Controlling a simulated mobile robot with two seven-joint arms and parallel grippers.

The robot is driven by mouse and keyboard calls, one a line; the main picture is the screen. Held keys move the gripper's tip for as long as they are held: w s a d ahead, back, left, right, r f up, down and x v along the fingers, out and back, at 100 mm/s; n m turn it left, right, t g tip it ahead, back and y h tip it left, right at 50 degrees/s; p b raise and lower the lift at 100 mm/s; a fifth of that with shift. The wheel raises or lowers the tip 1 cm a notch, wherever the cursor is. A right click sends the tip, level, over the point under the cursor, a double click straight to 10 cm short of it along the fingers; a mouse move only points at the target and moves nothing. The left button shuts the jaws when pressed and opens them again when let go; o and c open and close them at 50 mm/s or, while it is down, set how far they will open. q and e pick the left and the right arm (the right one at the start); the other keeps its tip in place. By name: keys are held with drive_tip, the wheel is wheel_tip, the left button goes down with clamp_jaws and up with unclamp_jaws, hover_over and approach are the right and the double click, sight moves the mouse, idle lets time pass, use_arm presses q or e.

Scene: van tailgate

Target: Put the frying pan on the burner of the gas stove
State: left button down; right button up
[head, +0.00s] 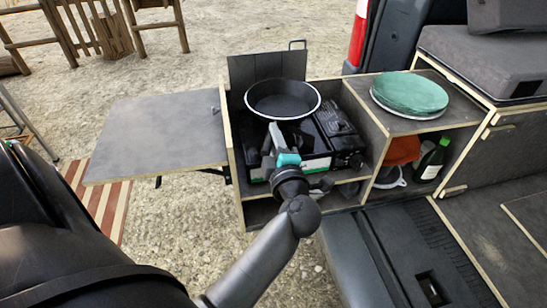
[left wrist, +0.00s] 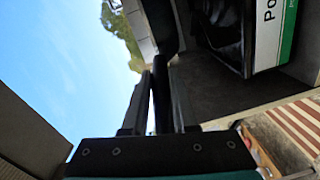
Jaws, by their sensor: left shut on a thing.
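The dark frying pan (head: 283,100) with a pale rim is level over the left part of the gas stove (head: 345,142), where it hides the burner. I cannot tell whether the pan touches the stove or hangs just above it. My left gripper (head: 277,136) is in front of the pan, shut on its handle, which is mostly hidden by the gripper. In the left wrist view the fingers (left wrist: 154,103) are close together, and the stove's white and green side (left wrist: 272,35) shows at upper right. My right gripper is not in view.
The stove stands in an open wooden cabinet (head: 233,160). A grey side table (head: 155,135) extends left. On the right, a green-topped round stack (head: 410,93) sits on the cabinet, above a green bottle (head: 432,160) and an orange item (head: 402,150) in a compartment.

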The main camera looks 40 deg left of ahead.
use_arm(q)
drive_tip(key=shift+f+b, duration=0.9)
drive_tip(key=shift+f, duration=1.25)
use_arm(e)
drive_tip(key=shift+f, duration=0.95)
use_arm(q)
drive_tip(key=shift+f, duration=0.1)
drive_tip(key=c, duration=0.7)
unclamp_jaws()
drive_tip(key=shift+f, duration=0.15)
drive_tip(key=shift+d+r, duration=0.1)
drive_tip(key=shift+r, duration=0.1)
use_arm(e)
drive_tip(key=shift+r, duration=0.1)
